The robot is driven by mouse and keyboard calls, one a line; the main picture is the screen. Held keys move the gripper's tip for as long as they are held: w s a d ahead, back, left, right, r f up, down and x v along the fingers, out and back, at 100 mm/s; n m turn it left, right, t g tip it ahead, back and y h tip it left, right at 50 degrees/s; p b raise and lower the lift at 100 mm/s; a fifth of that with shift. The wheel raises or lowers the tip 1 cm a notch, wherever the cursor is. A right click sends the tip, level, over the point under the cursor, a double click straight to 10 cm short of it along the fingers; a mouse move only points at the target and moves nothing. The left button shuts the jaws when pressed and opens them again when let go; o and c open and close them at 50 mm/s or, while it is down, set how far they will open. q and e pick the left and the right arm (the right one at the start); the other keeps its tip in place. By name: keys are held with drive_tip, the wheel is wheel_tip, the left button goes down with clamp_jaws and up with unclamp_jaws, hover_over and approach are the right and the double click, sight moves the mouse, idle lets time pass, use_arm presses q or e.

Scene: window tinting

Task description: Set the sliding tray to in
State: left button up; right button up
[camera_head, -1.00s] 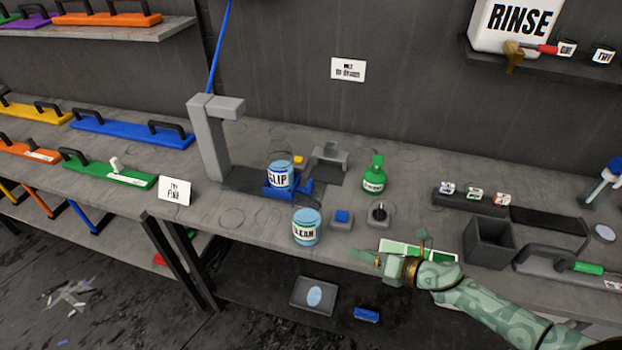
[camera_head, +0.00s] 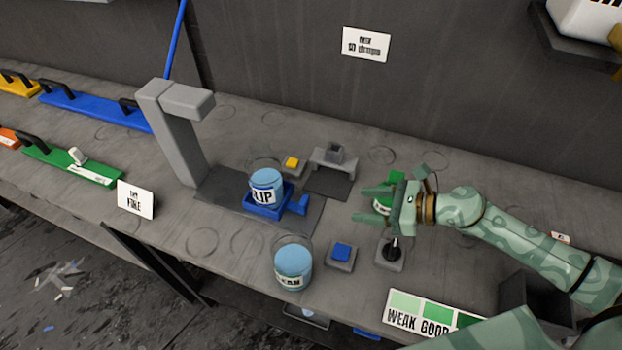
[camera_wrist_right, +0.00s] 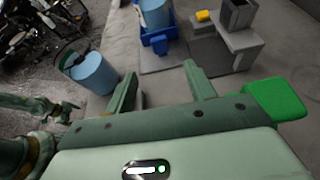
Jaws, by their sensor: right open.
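The sliding tray (camera_head: 258,213) is blue, with a small blue block at its right end. It sits on a dark base plate beside a grey post. A blue SLIP jar (camera_head: 266,187) stands on it. The tray also shows at the top of the right wrist view (camera_wrist_right: 158,42).
A blue CLEAN jar (camera_head: 293,266), a blue button box (camera_head: 341,254) and a box with a black knob (camera_head: 390,252) stand near the front edge. A yellow button (camera_head: 292,163) and a grey stand (camera_head: 335,158) are behind the tray. The grey post (camera_head: 178,140) rises at its left.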

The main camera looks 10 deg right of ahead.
approach(307, 201)
drive_tip(key=shift+w+a+p, duration=0.3)
drive_tip(key=shift+a, duration=0.1)
drive_tip(key=x, duration=0.9)
drive_tip(key=shift+f+b, duration=0.2)
drive_tip(key=shift+b, duration=0.1)
drive_tip(key=shift+w+a+f, duration=0.25)
drive_tip(key=shift+w+a, duration=0.05)
drive_tip(key=shift+a, duration=0.1)
use_arm(q)
drive_tip(key=shift+s+a+f, duration=0.1)
drive_tip(key=shift+s, duration=0.15)
